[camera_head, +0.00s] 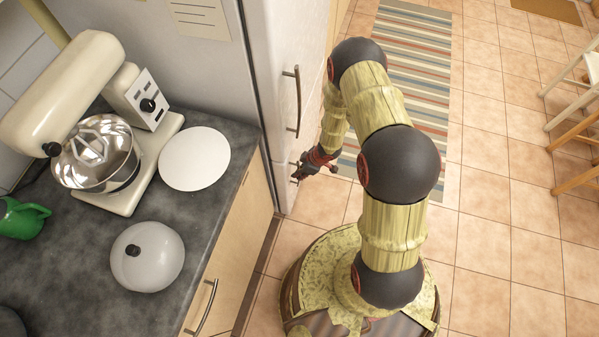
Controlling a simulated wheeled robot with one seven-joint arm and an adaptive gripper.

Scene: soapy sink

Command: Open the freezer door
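The tall white fridge-freezer (235,75) stands left of my arm, with its front facing right. A vertical bar handle (298,100) is on its upper door (282,85), which looks shut. The lower door (284,180) shows only as a narrow strip near the floor and also looks shut. My gripper (297,174) is low beside this strip, at the end of my bent arm. The fingers look close to the lower door front or a handle there. I cannot tell whether they touch it, or whether they are open or shut.
A dark counter (85,260) left of the fridge holds a stand mixer (75,85), a white disc (195,158), a pot lid (150,256) and a green jug (22,218). Tiled floor and a striped rug (415,45) lie right; wooden chairs (578,125) stand at the far right.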

